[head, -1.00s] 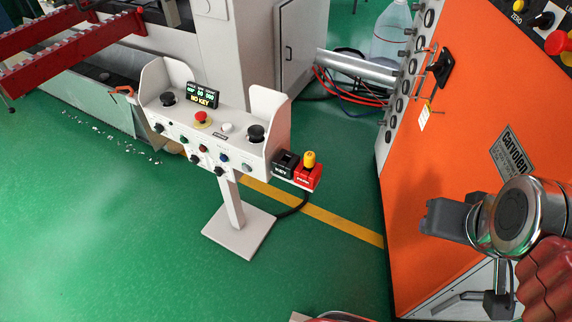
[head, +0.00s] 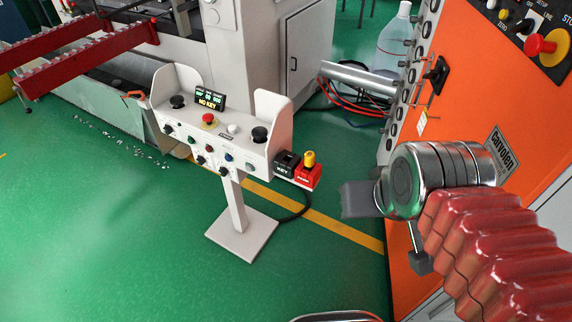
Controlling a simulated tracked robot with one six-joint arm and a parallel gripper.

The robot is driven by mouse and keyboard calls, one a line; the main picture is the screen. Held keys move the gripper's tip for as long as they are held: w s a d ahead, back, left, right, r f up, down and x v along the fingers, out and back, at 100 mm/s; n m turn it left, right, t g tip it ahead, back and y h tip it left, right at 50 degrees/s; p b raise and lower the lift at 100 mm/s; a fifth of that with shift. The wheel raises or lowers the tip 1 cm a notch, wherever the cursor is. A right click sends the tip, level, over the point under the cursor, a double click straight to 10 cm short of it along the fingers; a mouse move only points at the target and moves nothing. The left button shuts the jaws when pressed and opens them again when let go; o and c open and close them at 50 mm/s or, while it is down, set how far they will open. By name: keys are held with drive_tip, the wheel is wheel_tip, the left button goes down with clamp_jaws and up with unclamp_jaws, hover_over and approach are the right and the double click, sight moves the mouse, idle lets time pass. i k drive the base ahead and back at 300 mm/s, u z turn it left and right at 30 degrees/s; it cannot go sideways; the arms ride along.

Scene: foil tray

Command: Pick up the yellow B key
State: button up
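The yellow key (head: 310,159) stands upright on a red block (head: 306,177) at the right end of the white control console (head: 225,150). A black block labelled KEY (head: 286,164) sits just left of the red block. My gripper (head: 352,199) shows side-on as a dark grey end, in front of the orange cabinet's left edge and the floor. It appears to the right of and lower than the key, apart from it in the picture. Its fingers cannot be told apart, and nothing is seen held.
The console stands on a white post and base plate (head: 242,236). Its screen (head: 210,100) reads NO KEY. An orange cabinet (head: 470,105) with knobs and a red button stands at the right. A cable hangs beneath the blocks. Green floor is clear at the front left.

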sight(309, 156)
drive_tip(key=u, duration=1.05)
drive_tip(key=i, duration=0.95)
drive_tip(key=u, duration=0.05)
